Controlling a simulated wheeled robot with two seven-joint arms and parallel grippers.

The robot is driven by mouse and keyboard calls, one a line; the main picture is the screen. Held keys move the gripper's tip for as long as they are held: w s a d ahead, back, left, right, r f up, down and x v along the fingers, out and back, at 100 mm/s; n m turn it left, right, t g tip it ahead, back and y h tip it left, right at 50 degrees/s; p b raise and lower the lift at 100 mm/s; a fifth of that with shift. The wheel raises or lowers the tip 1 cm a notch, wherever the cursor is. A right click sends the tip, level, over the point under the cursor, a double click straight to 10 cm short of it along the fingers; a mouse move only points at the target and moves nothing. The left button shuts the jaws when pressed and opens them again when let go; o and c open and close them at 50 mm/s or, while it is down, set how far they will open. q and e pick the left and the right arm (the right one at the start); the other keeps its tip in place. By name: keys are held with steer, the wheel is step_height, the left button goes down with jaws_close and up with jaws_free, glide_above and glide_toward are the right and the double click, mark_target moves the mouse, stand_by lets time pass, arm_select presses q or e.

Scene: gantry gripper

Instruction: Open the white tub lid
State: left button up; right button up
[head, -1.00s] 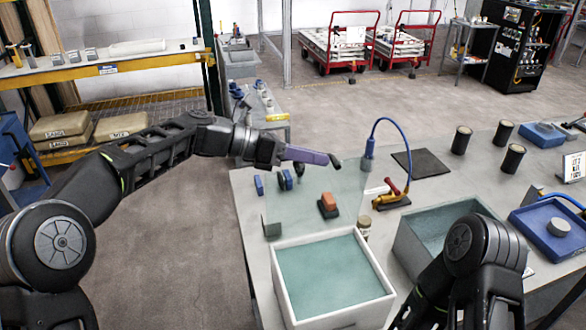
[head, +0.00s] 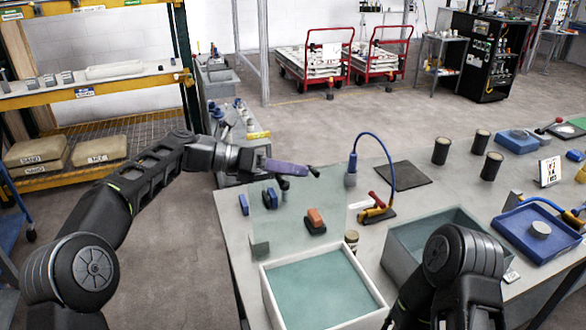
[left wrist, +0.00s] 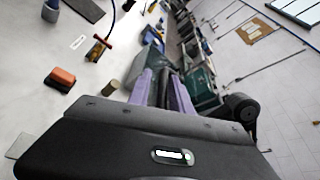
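The white tub (head: 370,282) stands on the grey table at the lower middle of the head view, its inside showing a flat teal surface. A see-through greenish panel (head: 262,225) rises behind the tub; I cannot tell if it is the lid. My left gripper (head: 300,177), with purple fingers, hangs above and behind the panel, apart from the tub. In the left wrist view its fingers (left wrist: 160,82) stand apart with nothing clearly held. The tub is not clearly visible there. My right arm is at the lower right of the head view; its gripper is out of view.
A grey bin (head: 402,262) stands right of the tub. An orange-topped block (head: 315,219), a yellow-and-red tool (head: 377,207) with a blue hose, and a black mat (head: 403,173) lie behind. Dark cylinders (head: 441,150) and a blue tray (head: 520,245) are farther right.

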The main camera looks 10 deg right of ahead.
arm_select(q)
steer(key=shift+o, duration=1.2)
steer(key=shift+f, duration=0.35)
steer(key=shift+a, duration=0.1)
steer(key=b+v, duration=0.1)
steer(key=v, duration=0.6)
steer(key=shift+a+r, duration=0.3)
steer(key=shift+r, duration=0.05)
